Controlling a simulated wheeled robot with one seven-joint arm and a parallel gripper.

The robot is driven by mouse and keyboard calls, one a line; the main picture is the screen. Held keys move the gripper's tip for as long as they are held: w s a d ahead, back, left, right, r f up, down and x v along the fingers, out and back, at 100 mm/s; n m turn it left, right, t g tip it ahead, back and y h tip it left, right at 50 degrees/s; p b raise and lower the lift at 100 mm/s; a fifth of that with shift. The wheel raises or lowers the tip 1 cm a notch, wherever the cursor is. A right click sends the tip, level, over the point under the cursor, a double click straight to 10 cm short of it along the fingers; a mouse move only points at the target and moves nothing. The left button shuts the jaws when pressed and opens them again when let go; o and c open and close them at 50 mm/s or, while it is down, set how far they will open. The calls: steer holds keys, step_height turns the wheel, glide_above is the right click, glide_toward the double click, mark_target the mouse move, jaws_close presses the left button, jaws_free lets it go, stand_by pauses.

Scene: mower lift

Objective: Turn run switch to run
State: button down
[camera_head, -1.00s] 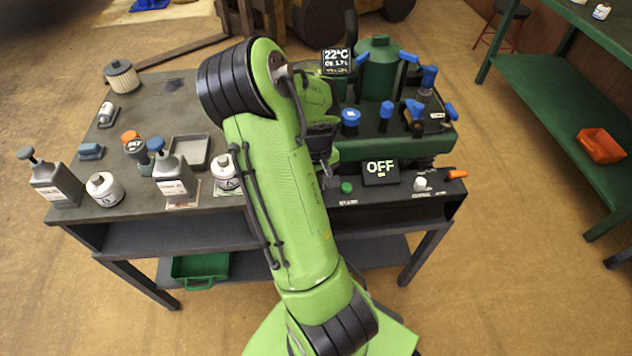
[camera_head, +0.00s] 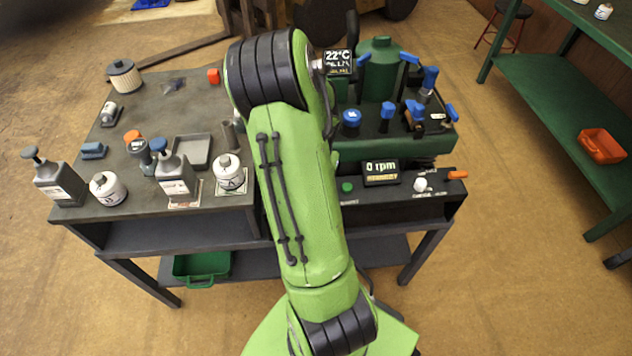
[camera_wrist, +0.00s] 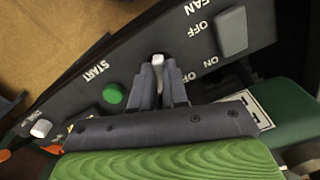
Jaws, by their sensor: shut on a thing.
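The run switch (camera_wrist: 157,59) shows in the wrist view as a small pale lever tip on the dark control panel. My gripper (camera_wrist: 159,72) is shut on it, with the two grey fingers on either side of the tip. Lettering beside the fingers is partly covered, so the lever's exact position is hard to read. In the head view my arm hides both gripper and switch. The panel's display (camera_head: 381,172) is lit and reads "0 rpm" with a smaller line below.
A green START button (camera_wrist: 113,93) is left of my fingers, and a grey FAN rocker (camera_wrist: 232,31) is right of them. A white knob (camera_head: 420,185) and an orange-tipped lever (camera_head: 457,174) sit at the panel's right. Bottles and a tray (camera_head: 193,152) occupy the bench's left.

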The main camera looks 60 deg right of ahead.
steer(key=shift+m, duration=0.8)
steer(key=c, duration=1.1)
jaws_free()
steer(key=shift+c, duration=0.2)
step_height(320, 180, up, 16)
steer(key=p, duration=0.5)
steer(key=shift+p, duration=0.35)
steer(key=shift+f, duration=0.15)
